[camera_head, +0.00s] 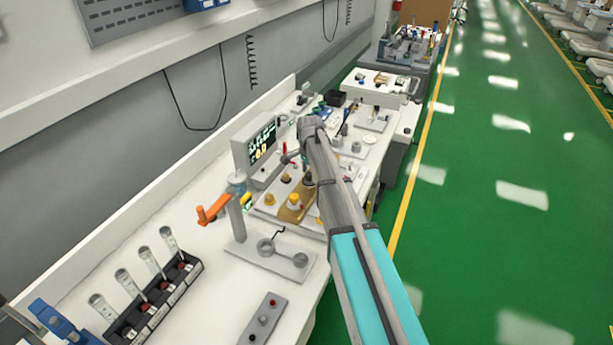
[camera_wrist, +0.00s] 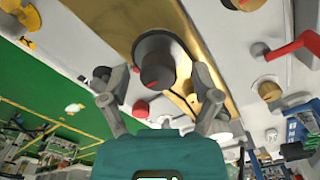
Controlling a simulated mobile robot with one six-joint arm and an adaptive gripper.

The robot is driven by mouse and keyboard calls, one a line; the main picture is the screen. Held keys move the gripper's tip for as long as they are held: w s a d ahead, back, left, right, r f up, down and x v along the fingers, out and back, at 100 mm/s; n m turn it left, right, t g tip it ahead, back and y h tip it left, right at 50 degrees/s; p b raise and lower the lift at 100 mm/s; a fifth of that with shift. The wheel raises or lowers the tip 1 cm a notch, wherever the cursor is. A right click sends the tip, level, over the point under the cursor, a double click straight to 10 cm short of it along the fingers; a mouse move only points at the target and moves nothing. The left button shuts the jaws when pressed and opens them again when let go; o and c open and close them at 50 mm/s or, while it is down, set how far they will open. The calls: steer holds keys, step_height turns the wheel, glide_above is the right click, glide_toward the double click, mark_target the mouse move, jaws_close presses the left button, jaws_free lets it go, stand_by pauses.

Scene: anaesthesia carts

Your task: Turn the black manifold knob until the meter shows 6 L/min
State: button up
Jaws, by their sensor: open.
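The black manifold knob (camera_wrist: 158,68) stands on a brass plate (camera_wrist: 118,18) in the wrist view. My gripper (camera_wrist: 155,80) is open, with one finger on each side of the knob. Gaps show between the fingers and the knob, so I cannot see any contact. In the head view the brass manifold (camera_head: 290,214) is partly behind my arm, and my gripper is not clear there. The meter (camera_head: 258,146) stands behind the manifold.
A red lever (camera_wrist: 292,48) and a brass knob (camera_wrist: 270,91) are to the right in the wrist view. Yellow knobs (camera_head: 294,200) stand close to my arm. An orange-handled post (camera_head: 214,207) and a vial rack (camera_head: 155,300) are nearer on the bench. Green floor (camera_head: 480,200) is open at right.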

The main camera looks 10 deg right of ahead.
jaws_close()
steer(key=shift+a, duration=0.15)
stand_by(0.4)
